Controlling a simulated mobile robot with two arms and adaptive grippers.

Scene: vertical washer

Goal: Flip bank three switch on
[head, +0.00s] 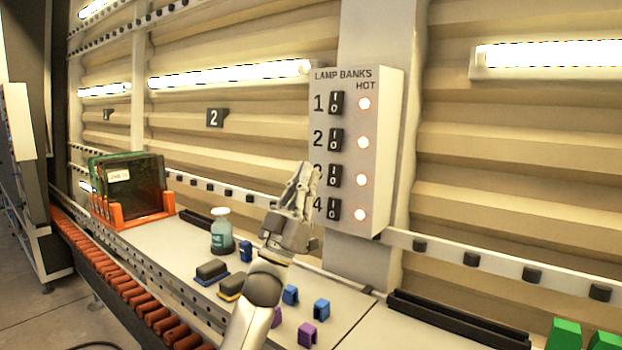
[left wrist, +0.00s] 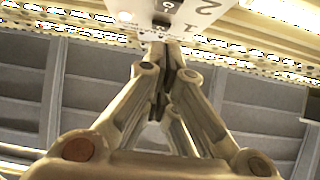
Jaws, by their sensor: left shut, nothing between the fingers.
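The lamp bank panel (head: 352,226) is a pale upright box with rows numbered 1 to 4. Each row has a black rocker switch and a pinkish-white round light. The bank three switch (head: 334,176) is in the third row, with its light (head: 362,180) to its right. My left gripper (head: 305,170) is shut and empty, pointing up just left of that switch, covering part of the number 3. I cannot tell whether it touches the panel. In the left wrist view, the shut fingertips (left wrist: 166,48) point towards the panel (left wrist: 205,20) at the top. My right gripper is not in view.
Below are a teal spray bottle (head: 222,232), dark blocks (head: 212,270), and several blue and purple clips (head: 321,309) on the bench. An orange rack (head: 128,215) stands left. A black tray (head: 455,320) lies right. A rail (head: 500,268) runs along the wall.

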